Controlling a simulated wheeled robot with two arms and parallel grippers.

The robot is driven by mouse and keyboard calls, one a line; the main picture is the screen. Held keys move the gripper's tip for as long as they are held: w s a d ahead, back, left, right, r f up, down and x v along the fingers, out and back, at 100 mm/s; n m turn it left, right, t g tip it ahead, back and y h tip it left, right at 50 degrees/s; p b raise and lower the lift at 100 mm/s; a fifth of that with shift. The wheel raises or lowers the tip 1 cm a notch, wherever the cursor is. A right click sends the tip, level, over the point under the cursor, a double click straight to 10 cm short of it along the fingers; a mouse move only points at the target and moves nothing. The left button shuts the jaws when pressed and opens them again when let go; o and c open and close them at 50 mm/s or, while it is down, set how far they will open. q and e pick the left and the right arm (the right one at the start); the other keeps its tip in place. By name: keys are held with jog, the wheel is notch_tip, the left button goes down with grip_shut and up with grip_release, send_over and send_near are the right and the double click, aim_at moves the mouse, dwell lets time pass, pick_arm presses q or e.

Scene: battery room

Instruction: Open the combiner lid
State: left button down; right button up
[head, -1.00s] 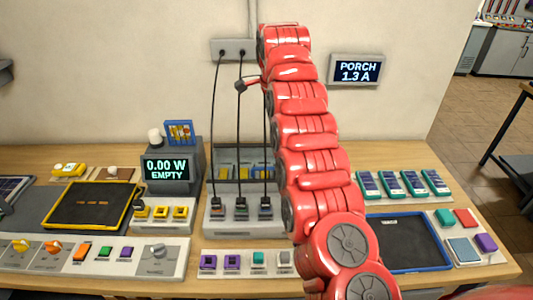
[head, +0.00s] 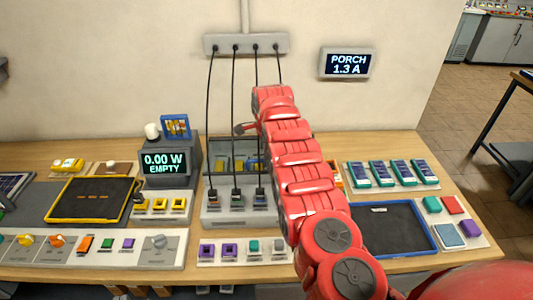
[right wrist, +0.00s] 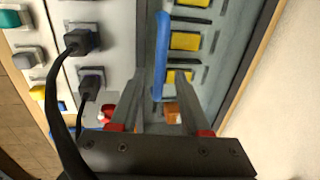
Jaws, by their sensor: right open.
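The combiner (head: 230,215) is a grey box on the bench with several black plugs in its front strip. Its rear tray (head: 222,148) holds yellow and blue parts. In the right wrist view a long blue bar (right wrist: 161,55), apparently the lid's handle, runs over the tray with yellow parts (right wrist: 186,41) behind it. My right gripper (right wrist: 160,78) is open, its two fingers on either side of the bar's near end; I cannot tell whether they touch it. In the head view my right arm covers the tray's right side and most of the gripper. My left gripper is not in view.
Black cables (head: 209,120) hang from a wall socket strip (head: 245,44) to the combiner, close by my right gripper. A display box (head: 165,163) stands left of it. A blue-rimmed tray (head: 432,245) lies to the right, and a switch panel (head: 100,262) front left.

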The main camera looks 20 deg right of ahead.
jog(key=shift+f, duration=0.25)
jog(key=shift+c, duration=0.2)
grip_shut()
dwell(1.2)
